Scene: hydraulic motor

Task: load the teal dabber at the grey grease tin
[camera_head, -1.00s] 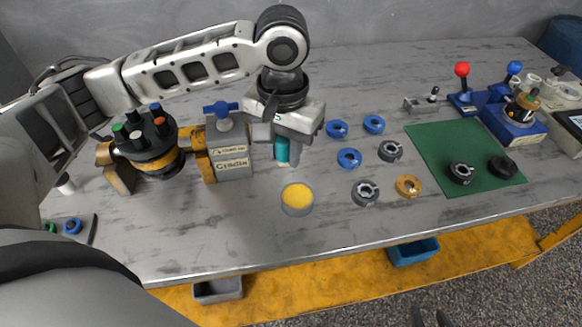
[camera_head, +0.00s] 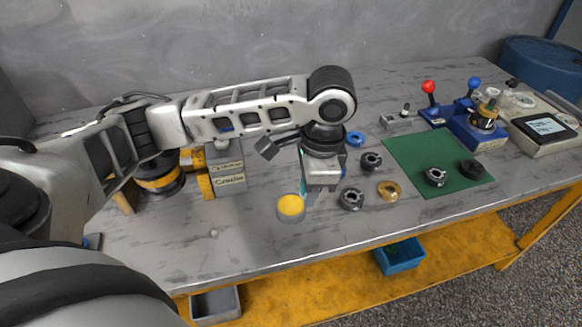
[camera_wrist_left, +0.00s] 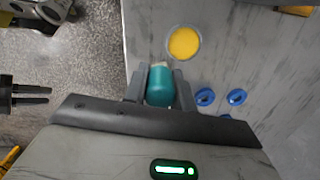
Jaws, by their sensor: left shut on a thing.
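The teal dabber (camera_wrist_left: 160,88) sits between the fingers of my left gripper (camera_wrist_left: 158,76), which is shut on it. In the head view my left gripper (camera_head: 312,192) hangs beside the tin and hides most of the dabber; a teal sliver (camera_head: 302,160) shows at its left side. The grey grease tin (camera_head: 290,208) with yellow grease stands on the bench just left of the gripper. In the wrist view the tin (camera_wrist_left: 185,42) lies beyond the dabber's pale tip, apart from it. Two dark, separated fingers of my right gripper (camera_wrist_left: 32,95) show over the floor.
Grey rings (camera_head: 351,199), an orange ring (camera_head: 389,191) and blue rings (camera_wrist_left: 205,97) lie close to the gripper. A labelled grey block (camera_head: 227,170) stands left of the tin. A green mat (camera_head: 410,160) lies to the right. The bench front left of centre is clear.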

